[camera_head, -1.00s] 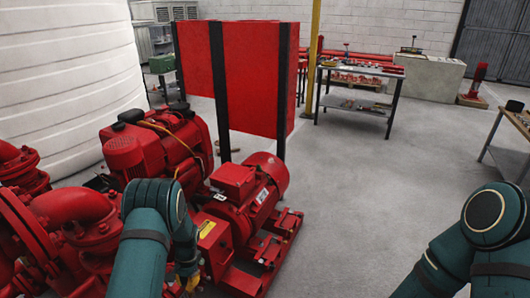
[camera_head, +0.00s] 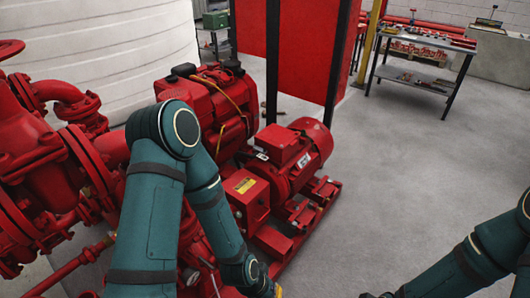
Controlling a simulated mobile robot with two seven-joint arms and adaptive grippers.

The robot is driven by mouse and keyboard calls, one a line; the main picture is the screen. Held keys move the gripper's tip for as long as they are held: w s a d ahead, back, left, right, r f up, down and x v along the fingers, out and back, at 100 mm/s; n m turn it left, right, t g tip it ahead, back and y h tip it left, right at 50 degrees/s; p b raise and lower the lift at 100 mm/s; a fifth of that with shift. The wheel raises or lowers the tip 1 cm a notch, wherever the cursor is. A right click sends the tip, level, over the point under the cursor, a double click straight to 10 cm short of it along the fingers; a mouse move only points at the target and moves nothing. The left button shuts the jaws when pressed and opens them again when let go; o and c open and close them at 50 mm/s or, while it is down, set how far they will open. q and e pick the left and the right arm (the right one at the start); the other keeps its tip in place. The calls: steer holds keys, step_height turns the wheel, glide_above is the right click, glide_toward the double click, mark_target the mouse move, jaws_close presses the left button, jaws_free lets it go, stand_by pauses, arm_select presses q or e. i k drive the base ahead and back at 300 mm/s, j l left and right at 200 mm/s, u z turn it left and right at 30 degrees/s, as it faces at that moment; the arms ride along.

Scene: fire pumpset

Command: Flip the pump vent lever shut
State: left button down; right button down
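The red pumpset fills the left and middle of the head view, with its motor (camera_head: 298,155) behind my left arm. I cannot make out the pump vent lever; part of the pump is hidden by my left arm. My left arm reaches over the pump, and its gripper (camera_head: 266,288) is at the bottom edge, mostly cut off, with a small yellow bit beside it. Whether it is open or shut does not show. Of my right gripper (camera_head: 380,295) only a dark sliver shows at the bottom edge, apart from the pumpset.
Red flanged pipes (camera_head: 60,170) crowd the left side. A red engine block (camera_head: 205,105) and a red panel on black posts (camera_head: 312,45) stand behind. A grey work table (camera_head: 425,60) is at the back right. The floor (camera_head: 415,165) right of the pumpset is clear.

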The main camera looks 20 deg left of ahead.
mark_target(202, 260)
steer(key=u, duration=1.3)
